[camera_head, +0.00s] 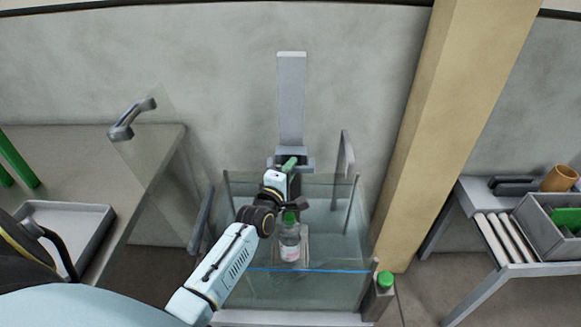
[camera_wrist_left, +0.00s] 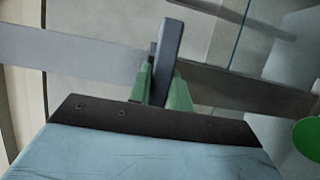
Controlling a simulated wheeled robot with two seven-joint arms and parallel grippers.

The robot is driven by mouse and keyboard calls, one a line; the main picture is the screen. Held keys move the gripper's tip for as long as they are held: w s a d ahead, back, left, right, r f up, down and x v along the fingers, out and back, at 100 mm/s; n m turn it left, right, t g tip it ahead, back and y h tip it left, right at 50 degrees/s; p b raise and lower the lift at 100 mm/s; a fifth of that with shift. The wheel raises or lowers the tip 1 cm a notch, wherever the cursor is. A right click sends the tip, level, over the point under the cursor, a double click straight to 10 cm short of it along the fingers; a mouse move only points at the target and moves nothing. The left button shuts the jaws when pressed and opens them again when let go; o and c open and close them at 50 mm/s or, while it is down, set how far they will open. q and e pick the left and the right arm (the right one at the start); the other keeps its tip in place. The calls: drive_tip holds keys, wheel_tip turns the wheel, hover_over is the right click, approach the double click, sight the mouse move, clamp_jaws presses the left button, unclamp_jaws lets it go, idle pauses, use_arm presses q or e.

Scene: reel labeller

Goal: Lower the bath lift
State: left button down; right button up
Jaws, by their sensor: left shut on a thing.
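The bath is a clear glass-walled tank (camera_head: 335,290) with a blue line across its front. Behind it rises a tall grey column (camera_head: 291,95) with a bracket at its foot. A clear bottle (camera_head: 289,243) with a green cap and pale label stands upright inside the tank on a small grey support. My left gripper (camera_head: 289,165) reaches over the tank to the column's foot. In the left wrist view its green fingers (camera_wrist_left: 163,88) are shut on an upright dark grey bar (camera_wrist_left: 170,50), which looks like the lift's handle. The arm hides part of the support. My right gripper is out of view.
A green knob (camera_head: 385,280) sits on a post at the tank's front right corner. A clear panel with a grey handle (camera_head: 131,118) stands left. A tan pillar (camera_head: 440,130) rises right of the tank. Side tables hold a tray (camera_head: 70,212) and a grey bin (camera_head: 545,235).

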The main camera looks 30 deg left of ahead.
use_arm(q)
drive_tip(key=shift+f, duration=0.2)
drive_tip(key=c, duration=1.3)
unclamp_jaws()
drive_tip(key=shift+s+d+p, duration=0.25)
drive_tip(key=shift+s+d, duration=0.1)
drive_tip(key=shift+s, duration=1.85)
drive_tip(key=shift+s+d+p, duration=0.2)
drive_tip(key=shift+s+d, duration=0.15)
drive_tip(key=shift+s, duration=1.9)
drive_tip(key=shift+s+d+p, duration=0.25)
drive_tip(key=shift+s+d, duration=0.1)
drive_tip(key=shift+s, duration=1.85)
drive_tip(key=shift+c, duration=0.3)
